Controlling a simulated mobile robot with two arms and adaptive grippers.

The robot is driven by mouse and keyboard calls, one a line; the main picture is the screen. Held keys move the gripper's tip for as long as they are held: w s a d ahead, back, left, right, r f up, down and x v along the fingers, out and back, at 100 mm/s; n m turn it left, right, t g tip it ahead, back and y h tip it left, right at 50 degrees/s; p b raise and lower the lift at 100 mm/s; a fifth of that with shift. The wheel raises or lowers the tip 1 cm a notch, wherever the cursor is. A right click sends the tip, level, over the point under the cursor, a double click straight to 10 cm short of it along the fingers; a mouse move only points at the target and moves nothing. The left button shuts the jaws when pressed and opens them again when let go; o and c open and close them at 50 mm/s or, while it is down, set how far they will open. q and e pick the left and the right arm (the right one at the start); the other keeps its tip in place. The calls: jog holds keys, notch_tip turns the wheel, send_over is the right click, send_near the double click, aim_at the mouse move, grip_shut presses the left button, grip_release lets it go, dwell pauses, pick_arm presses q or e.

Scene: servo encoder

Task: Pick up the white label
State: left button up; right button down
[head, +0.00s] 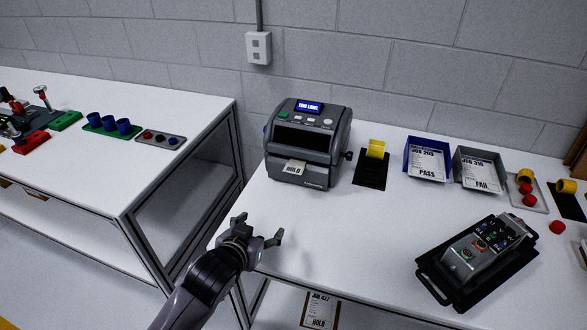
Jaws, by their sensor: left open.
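The white label (294,168) sticks out of the front slot of the grey label printer (308,141) and reads "HOLD". The printer stands on the white table near its back left corner, with a lit blue screen. My left gripper (259,229) is open and empty at the table's left front edge, in front of and below the printer, apart from the label. My right gripper is not in view.
Right of the printer are a yellow part on a black base (374,166), blue PASS (428,160) and grey FAIL (478,170) trays, and a control box (477,262). Another bench (95,170) stands left across a gap. The table in front of the printer is clear.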

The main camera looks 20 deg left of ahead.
pick_arm(q)
jog(key=w+r+t, duration=0.3)
jog(key=w+r, duration=0.3)
jog(key=p, duration=0.2)
send_near(294, 169)
jog(key=w+a, duration=0.1)
jog(key=w, duration=0.4)
jog(key=shift+w+d+f+h+p, duration=0.2)
jog(key=shift+w+f+h+p, duration=0.1)
jog(key=shift+w+f+p, duration=0.25)
jog(key=x, duration=0.3)
jog(key=shift+d+f+p, duration=0.15)
jog(key=shift+d+p, duration=0.1)
jog(key=shift+p, duration=0.05)
jog(key=shift+w+f, duration=0.25)
jog(key=shift+w, duration=0.2)
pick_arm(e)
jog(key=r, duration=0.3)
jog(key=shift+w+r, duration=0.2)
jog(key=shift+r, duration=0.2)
pick_arm(q)
jog(key=c, duration=0.8)
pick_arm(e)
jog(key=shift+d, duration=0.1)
